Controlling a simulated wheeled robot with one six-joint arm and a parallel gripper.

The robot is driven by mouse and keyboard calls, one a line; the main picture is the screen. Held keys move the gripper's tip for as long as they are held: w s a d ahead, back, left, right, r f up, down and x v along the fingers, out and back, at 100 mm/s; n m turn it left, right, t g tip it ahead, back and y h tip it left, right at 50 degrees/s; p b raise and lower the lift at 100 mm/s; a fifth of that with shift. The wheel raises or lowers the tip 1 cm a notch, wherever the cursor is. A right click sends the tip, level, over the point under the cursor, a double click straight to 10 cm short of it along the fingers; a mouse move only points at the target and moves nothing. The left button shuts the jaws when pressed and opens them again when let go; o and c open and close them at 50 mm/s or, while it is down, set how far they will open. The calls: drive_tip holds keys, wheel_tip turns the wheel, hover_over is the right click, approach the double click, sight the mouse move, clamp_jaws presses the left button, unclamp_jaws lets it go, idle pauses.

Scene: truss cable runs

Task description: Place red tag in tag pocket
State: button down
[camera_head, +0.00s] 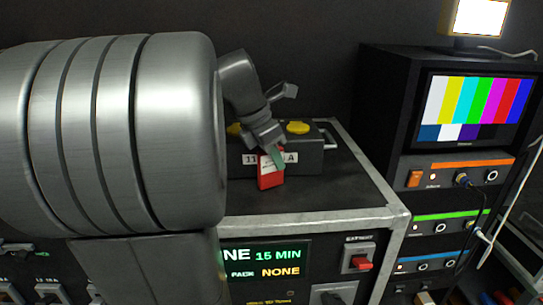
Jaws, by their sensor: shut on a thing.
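The red tag (270,180), with a white label area near its top, stands roughly upright in front of a dark box, over the black case top. My gripper (274,156) reaches down from above and is shut on the tag's upper part. A greenish finger shows against the tag. Whether the tag's lower edge touches the case top is too small to tell. I cannot make out a tag pocket for certain; the tag and gripper cover part of the box's front.
The dark box (306,160) has a white label and yellow parts on top. It sits on a metal-edged case (330,205) whose front right top is clear. A colour-bar monitor (476,108) and rack units stand at right. My arm blocks the left side.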

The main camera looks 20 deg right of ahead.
drive_tip(key=shift+f, duration=0.15)
drive_tip(key=c, duration=1.6)
unclamp_jaws()
drive_tip(key=shift+c, duration=0.2)
